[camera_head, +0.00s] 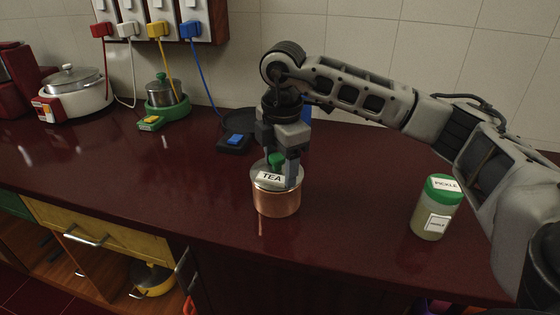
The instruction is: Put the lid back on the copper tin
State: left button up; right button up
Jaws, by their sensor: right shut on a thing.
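The copper tin (277,204) stands upright on the dark red counter, below my right gripper. The silvery lid (261,184) with a white TEA label and a green knob (276,159) is over the tin's mouth. My right gripper (280,165) points down and is shut on the lid's knob, with its fingers partly hiding the knob and the lid's right side. The lid looks level and at the tin's rim, but I cannot tell whether it is fully seated. My left gripper is not in view.
A pickle jar (435,209) with a green lid stands to the right, under my right arm. Cookers (75,92) (166,96), a dark hot plate (240,122) and cords from the wall sockets (160,18) are at the back. The counter left of the tin is clear.

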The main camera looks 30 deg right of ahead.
jog(key=shift+f, duration=0.2)
dwell(0.5)
jog(key=o, duration=1.1)
jog(key=shift+c, duration=0.2)
jog(key=shift+r+p, duration=2.7)
jog(key=shift+r, duration=0.85)
